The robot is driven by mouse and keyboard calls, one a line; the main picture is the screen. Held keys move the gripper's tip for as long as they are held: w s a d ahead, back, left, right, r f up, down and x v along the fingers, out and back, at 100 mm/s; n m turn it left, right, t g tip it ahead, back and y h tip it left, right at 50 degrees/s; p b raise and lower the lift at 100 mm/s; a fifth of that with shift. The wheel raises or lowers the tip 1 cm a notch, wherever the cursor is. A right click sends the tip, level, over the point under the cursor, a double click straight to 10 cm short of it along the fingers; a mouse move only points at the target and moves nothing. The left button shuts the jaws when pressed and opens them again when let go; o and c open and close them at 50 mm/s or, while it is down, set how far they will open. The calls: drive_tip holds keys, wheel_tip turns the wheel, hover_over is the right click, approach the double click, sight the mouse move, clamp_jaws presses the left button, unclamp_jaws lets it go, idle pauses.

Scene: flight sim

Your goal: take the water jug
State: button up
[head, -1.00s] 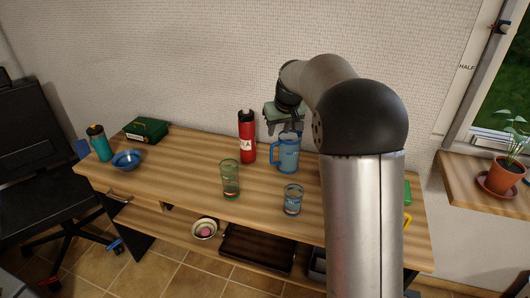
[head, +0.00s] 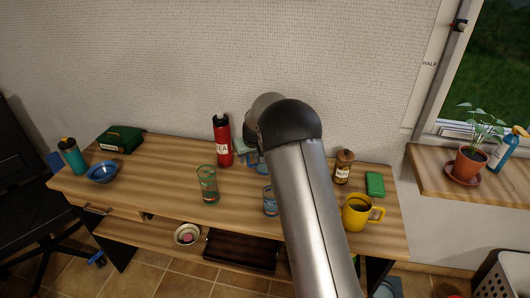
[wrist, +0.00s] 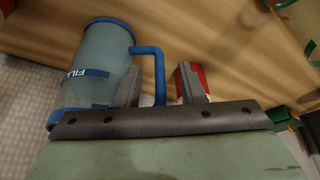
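The water jug (wrist: 95,65) is a translucent blue jug with a blue rim, a blue handle (wrist: 159,72) and a "FILL" label. It fills the upper left of the wrist view. My gripper (wrist: 160,75) is open there, with one finger on each side of the handle. A gap shows between the handle and the right finger; I cannot tell whether the left finger touches. In the head view my arm hides most of the jug and the gripper; only a bit of greenish gripper (head: 244,152) shows beside the red bottle.
A red bottle (head: 222,142) stands close to the left of my gripper. A green-marked glass (head: 207,185) and a blue-marked glass (head: 269,201) stand in front on the wooden desk (head: 160,180). A brown jar (head: 343,167) and a yellow mug (head: 360,213) are to the right.

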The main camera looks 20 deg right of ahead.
drive_tip(key=shift+w+f, duration=0.2)
drive_tip(key=shift+f, duration=0.35)
clamp_jaws()
drive_tip(key=shift+r, duration=0.15)
idle(0.9)
